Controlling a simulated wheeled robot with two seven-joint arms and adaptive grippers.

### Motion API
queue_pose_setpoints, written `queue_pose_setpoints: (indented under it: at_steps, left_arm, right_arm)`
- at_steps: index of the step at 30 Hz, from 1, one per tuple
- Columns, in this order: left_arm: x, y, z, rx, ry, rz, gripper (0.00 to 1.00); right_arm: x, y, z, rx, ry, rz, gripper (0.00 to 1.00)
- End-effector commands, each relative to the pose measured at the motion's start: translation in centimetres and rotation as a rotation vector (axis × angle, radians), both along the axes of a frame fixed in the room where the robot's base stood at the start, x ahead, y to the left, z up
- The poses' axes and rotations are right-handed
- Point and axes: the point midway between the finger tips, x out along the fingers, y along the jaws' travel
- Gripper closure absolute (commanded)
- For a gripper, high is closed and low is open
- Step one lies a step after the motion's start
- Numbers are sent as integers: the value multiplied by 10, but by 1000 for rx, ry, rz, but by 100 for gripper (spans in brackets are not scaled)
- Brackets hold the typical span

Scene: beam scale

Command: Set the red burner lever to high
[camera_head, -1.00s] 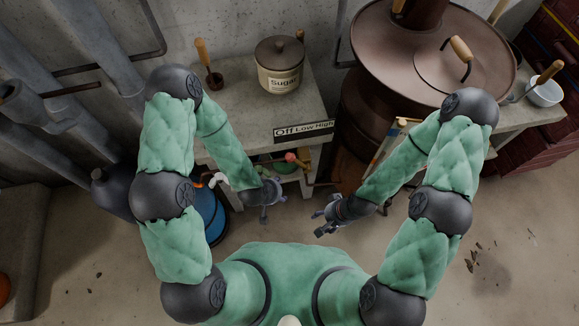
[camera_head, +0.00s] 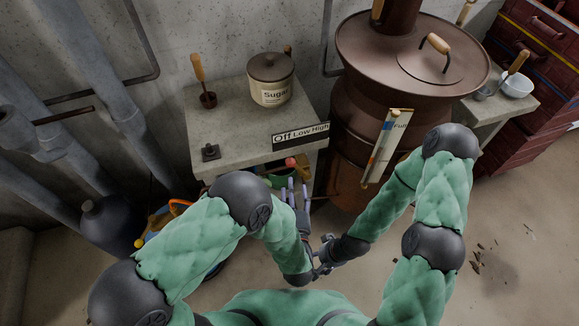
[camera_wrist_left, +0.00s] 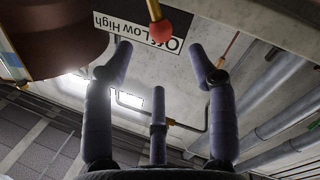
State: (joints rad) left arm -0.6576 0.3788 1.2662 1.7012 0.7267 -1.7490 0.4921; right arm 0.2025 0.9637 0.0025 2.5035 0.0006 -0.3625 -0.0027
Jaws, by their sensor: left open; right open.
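The red burner lever's round knob (camera_head: 291,162) shows below the front edge of the counter, under the Off Low High label (camera_head: 300,133). In the left wrist view the knob (camera_wrist_left: 161,29) is near the top, beside the "Off" end of the upside-down label (camera_wrist_left: 135,27). My left gripper (camera_head: 294,189) is open and empty, just below the knob with its fingers pointing up toward it. In the left wrist view its spread fingers (camera_wrist_left: 160,60) are on both sides, the knob beyond their tips. My right gripper (camera_head: 325,256) is open, low and close to the left gripper.
A sugar pot (camera_head: 270,83) and a wooden-handled tool (camera_head: 200,80) stand on the counter (camera_head: 235,115). A large brown still (camera_head: 360,50) stands to the right, with a gauge panel (camera_head: 385,145) in front. A dark jug (camera_head: 106,220) is at left.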

Motion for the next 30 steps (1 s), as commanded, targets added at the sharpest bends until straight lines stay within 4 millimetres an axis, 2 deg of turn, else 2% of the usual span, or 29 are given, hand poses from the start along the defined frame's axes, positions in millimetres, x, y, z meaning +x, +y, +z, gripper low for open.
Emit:
queue_pose_setpoints:
  at_steps: [5,12,18,24,30]
  left_arm:
    - [24,4,-2,-1,1,6,42]
    - [67,6,-3,-2,2,4,42]
    - [92,6,-2,0,3,2,42]
    - [103,7,-1,1,4,1,42]
    - [104,7,-1,2,4,0,42]
  right_arm:
    - [0,0,-8,0,-1,0,42]
    - [0,0,-21,0,0,0,42]
    - [0,0,-28,0,0,0,42]
    - [0,0,-30,0,0,0,42]
    - [0,0,-30,0,0,0,42]
